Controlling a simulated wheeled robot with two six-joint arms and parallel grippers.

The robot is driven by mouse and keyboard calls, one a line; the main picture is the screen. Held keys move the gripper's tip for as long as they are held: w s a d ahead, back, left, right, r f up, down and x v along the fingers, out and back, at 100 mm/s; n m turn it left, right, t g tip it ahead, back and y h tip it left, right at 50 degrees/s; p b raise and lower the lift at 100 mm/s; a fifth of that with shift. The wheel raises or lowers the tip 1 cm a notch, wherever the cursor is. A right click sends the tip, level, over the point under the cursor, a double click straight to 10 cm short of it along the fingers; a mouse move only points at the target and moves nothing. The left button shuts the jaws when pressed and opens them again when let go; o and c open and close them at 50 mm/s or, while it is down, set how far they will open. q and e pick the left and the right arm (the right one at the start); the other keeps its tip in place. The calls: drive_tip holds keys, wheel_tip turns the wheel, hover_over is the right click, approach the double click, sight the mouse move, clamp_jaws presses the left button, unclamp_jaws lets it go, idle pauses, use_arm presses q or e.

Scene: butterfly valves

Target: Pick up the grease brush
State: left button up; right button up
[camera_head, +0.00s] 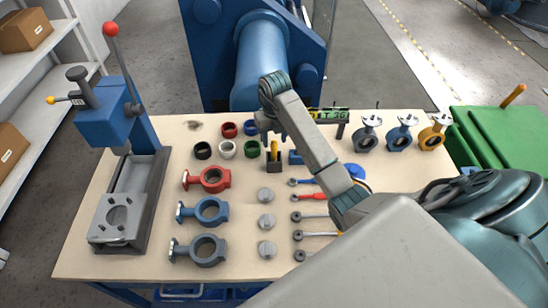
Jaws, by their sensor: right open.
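A small upright item with a yellow part (273,154) stands in a dark holder at the back middle of the table; it looks like the grease brush, but it is too small to be sure. My right gripper (266,136) points down just above and behind it in the picture, open and apparently empty. Its fingers are small and partly hidden by my arm, so I cannot tell if they touch the brush. My left gripper is not in view.
The light table (140,268) holds several coloured rings (228,149), valve bodies (208,211), grey discs (266,222) and tools (313,197). A blue press (110,120) stands at left. Finished-looking valves (401,132) stand at right, beside a green box (500,135).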

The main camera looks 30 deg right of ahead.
sight(274, 155)
wheel_tip(274, 155, down, 4)
drive_tip(key=shift+a+f+b, duration=0.1)
drive_tip(key=shift+f+b, duration=0.15)
drive_tip(key=shift+b, duration=1)
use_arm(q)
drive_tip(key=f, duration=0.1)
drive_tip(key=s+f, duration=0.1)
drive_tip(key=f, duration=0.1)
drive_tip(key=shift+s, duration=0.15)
use_arm(e)
drive_tip(key=shift+r, duration=0.1)
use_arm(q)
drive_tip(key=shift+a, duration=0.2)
use_arm(e)
clamp_jaws()
drive_tip(key=shift+r, duration=0.1)
